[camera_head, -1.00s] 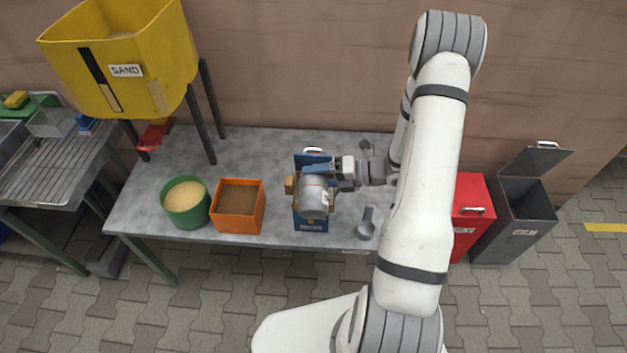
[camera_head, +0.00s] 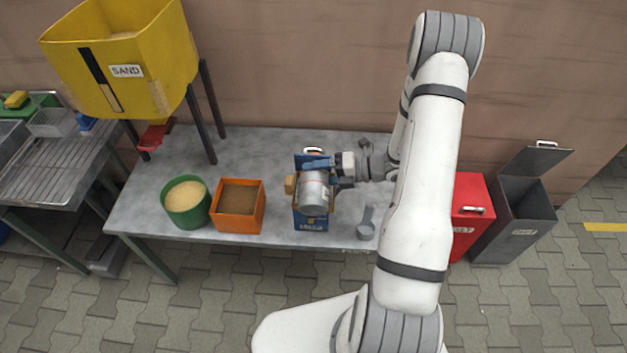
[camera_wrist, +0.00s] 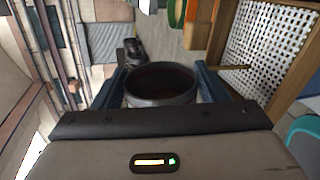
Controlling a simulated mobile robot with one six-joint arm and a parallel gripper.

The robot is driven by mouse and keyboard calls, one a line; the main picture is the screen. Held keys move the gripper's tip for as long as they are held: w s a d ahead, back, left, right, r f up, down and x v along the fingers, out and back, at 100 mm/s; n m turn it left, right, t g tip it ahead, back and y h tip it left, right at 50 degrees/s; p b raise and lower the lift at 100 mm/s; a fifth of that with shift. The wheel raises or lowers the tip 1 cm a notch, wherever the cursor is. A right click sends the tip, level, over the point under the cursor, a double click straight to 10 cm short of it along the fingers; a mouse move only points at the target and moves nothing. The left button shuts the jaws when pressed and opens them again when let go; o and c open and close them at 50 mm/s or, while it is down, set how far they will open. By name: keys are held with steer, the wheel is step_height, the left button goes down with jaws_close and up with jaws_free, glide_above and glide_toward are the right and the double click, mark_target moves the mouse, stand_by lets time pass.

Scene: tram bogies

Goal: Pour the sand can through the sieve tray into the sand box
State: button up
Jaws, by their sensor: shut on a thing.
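My gripper (camera_head: 318,172) is shut on a silver metal can (camera_head: 314,192) with a thin red line around it. The can is tilted over a blue box (camera_head: 311,224) with a pale label on its front. In the wrist view the can (camera_wrist: 160,98) sits between the two blue fingers, its round rim and dark brown inside showing. The sieve tray (camera_wrist: 272,50), a white perforated sheet in a wooden frame, lies at the right of the wrist view. I cannot see sand falling.
Left of the blue box stand an orange box (camera_head: 240,225) of brown material and a green tub (camera_head: 187,222) of pale sand. A grey scoop (camera_head: 366,225) lies to the right. A yellow sand hopper (camera_head: 150,70) stands at the back left. Red (camera_head: 466,240) and dark grey (camera_head: 515,240) bins stand right of the table.

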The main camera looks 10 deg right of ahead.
stand_by(0.5)
steer(key=s+n+b, duration=0.1)
steer(key=b, duration=0.1)
steer(key=s+f+n+b, duration=0.1)
steer(key=b, duration=0.1)
steer(key=shift+s+a+f+t, duration=0.2)
steer(key=shift+a+t, duration=0.1)
steer(key=shift+t, duration=0.1)
steer(key=shift+s+n+b, duration=0.1)
steer(key=shift+n+b, duration=0.2)
steer(key=shift+b, duration=0.45)
steer(key=shift+r, duration=0.5)
steer(key=shift+f, duration=0.1)
steer(key=shift+t, duration=0.3)
